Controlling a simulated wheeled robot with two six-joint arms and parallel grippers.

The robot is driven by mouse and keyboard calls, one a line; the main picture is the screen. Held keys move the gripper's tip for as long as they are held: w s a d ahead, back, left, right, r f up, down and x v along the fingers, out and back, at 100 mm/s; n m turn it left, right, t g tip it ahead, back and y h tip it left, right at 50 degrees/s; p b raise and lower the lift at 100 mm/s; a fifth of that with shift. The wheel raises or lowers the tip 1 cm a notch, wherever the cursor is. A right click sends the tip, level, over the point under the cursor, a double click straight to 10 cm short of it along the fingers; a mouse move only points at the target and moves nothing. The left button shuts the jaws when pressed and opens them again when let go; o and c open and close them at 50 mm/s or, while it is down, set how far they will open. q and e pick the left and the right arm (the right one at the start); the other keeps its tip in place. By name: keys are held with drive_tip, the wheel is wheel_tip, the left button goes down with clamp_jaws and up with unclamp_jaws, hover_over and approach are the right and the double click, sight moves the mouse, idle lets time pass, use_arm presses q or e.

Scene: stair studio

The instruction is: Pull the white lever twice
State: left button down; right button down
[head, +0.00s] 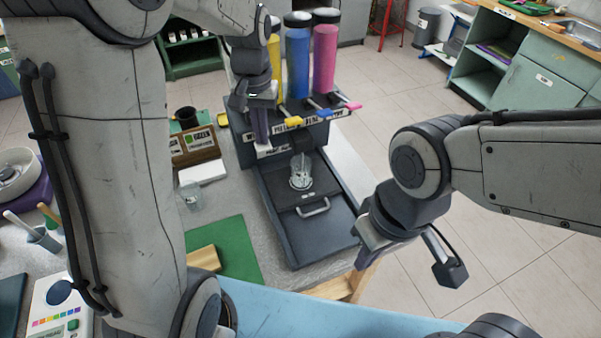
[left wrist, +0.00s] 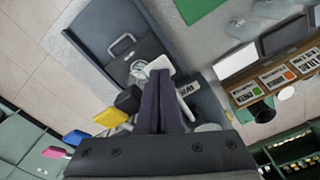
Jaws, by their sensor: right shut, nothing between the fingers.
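The white lever (head: 265,150) is at the left front of the paint dispenser (head: 290,135). It sits lower than the yellow lever (head: 291,122), the blue lever (head: 325,115) and the pink lever (head: 350,106). My left gripper (head: 260,138) points down at the white lever, its fingers together. In the left wrist view the white lever's end (left wrist: 160,64) shows just past my left fingertips (left wrist: 160,76); whether they touch it I cannot tell. A clear glass (head: 301,172) stands on the dispenser's dark tray (head: 275,225). My right gripper (head: 450,272) is shut and empty, right of the tray.
Another clear glass (head: 191,196) stands left of the dispenser, near a wooden card box (head: 195,148). A green mat (head: 232,262) with a wooden block (head: 204,260) lies in front of it. Yellow, blue and pink cylinders (head: 297,60) rise behind the levers. Floor right of the table is clear.

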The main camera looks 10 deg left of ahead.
use_arm(q)
wheel_tip(320, 180, up, 6)
drive_tip(key=p, duration=0.5)
idle(0.5)
drive_tip(key=shift+f, duration=0.15)
idle(0.3)
drive_tip(key=shift+f+b, duration=1.85)
drive_tip(key=shift+f, duration=1.15)
drive_tip(key=shift+r, duration=0.1)
drive_tip(key=shift+r+p, duration=2.8)
drive_tip(key=shift+r, duration=0.25)
